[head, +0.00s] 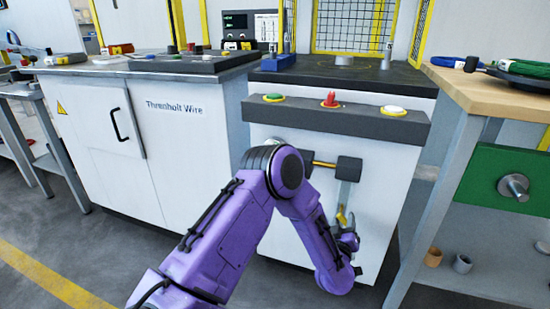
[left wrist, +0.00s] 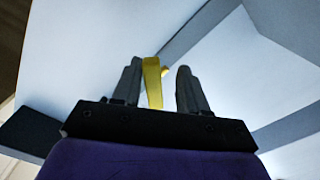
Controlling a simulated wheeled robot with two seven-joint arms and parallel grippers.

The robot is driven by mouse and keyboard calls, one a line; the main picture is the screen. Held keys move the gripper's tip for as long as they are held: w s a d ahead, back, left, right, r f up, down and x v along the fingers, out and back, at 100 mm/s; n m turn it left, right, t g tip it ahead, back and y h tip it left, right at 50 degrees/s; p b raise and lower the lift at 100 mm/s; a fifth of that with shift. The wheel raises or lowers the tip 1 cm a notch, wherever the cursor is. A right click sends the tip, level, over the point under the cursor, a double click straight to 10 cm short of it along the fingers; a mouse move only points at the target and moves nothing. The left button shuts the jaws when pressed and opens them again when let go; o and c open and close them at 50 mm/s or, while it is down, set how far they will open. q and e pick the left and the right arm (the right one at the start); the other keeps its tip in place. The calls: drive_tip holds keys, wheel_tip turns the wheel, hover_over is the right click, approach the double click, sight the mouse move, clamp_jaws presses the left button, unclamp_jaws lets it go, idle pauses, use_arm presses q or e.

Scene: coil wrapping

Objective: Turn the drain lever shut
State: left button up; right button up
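The drain lever (head: 341,217) is a small yellow handle low on the front of the white cabinet, below a grey vertical pipe (head: 343,192). In the left wrist view the yellow lever (left wrist: 152,82) stands between the two dark fingers of my left gripper (left wrist: 158,90). The lever is close beside the left finger, and a gap shows between it and the right finger. The fingers are apart. Whether the left finger touches the lever is unclear. My right gripper is not in view.
Above the lever a ledge (head: 345,120) carries green, red and white buttons. A yellow horizontal bar (head: 323,164) runs to a dark block beside the pipe. A wooden-topped bench (head: 470,90) stands at right, with a green panel (head: 478,178). Floor is free at lower left.

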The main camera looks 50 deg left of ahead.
use_arm(q)
drive_tip(key=s+d+m+g+h+p, duration=0.2)
drive_tip(key=s+g+p, duration=0.1)
drive_tip(key=s+p, duration=0.4)
drive_tip(key=s+d+r+m+g+h+p, duration=0.1)
drive_tip(key=s+d+m+g+p, duration=0.1)
drive_tip(key=s+p, duration=0.6)
drive_tip(key=s+d+r+m+g+h+p, duration=0.1)
drive_tip(key=s+g+p, duration=0.3)
drive_tip(key=s, duration=1.2)
drive_tip(key=shift+s+d+m+g+h+p, duration=0.35)
drive_tip(key=shift+m+h+p, duration=0.45)
drive_tip(key=shift+p, duration=1.45)
drive_tip(key=s+r+g+p, duration=0.2)
drive_tip(key=s+r+p, duration=0.4)
drive_tip(key=r+p, duration=0.3)
drive_tip(key=shift+s+a+r+n+p, duration=0.15)
drive_tip(key=shift+s+n+p, duration=0.25)
drive_tip(key=shift+p, duration=0.55)
